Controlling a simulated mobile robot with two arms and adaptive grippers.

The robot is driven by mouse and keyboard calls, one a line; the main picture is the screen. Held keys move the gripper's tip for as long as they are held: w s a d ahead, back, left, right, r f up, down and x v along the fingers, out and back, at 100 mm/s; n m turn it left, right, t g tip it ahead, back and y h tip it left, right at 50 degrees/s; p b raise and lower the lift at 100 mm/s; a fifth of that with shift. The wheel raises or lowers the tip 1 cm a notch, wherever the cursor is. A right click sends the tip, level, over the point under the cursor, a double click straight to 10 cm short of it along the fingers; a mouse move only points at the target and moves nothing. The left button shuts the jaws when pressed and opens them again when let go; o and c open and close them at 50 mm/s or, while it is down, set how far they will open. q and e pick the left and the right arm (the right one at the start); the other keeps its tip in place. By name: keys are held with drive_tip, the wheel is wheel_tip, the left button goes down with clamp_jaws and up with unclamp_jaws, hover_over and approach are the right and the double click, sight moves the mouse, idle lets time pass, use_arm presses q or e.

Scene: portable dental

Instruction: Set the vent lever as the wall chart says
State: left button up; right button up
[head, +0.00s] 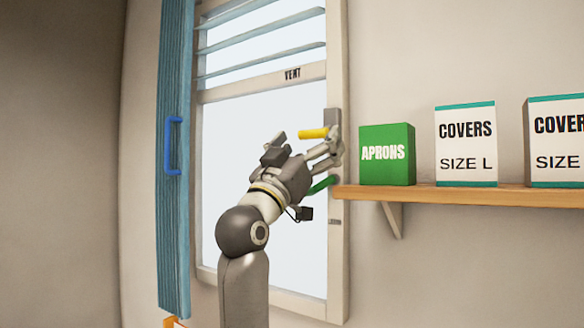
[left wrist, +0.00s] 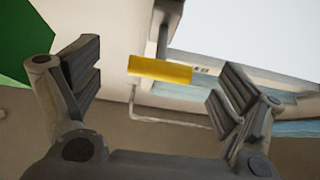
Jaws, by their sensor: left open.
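The vent lever's yellow handle (head: 313,133) sticks out to the left beside the right side of the window frame. My left gripper (head: 328,150) is open at the frame, just below and right of the handle in the head view. In the left wrist view the yellow handle (left wrist: 160,70) lies between the spread fingers (left wrist: 155,85), with no clear contact. The vent slats (head: 265,35) above the label VENT are tilted, with gaps between them. A green piece (head: 322,185) shows below my fingers, partly hidden. The wall chart is not in view. My right gripper is not in view.
A wooden shelf (head: 460,194) right of the window holds a green APRONS box (head: 386,168) and two white COVERS boxes (head: 466,158). The APRONS box is close to my fingers. A blue panel (head: 174,220) with a blue handle (head: 172,146) stands on the left.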

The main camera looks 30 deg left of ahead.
use_arm(q)
drive_tip(key=v, duration=0.9)
drive_tip(key=shift+s, duration=0.25)
drive_tip(key=shift+f, duration=0.1)
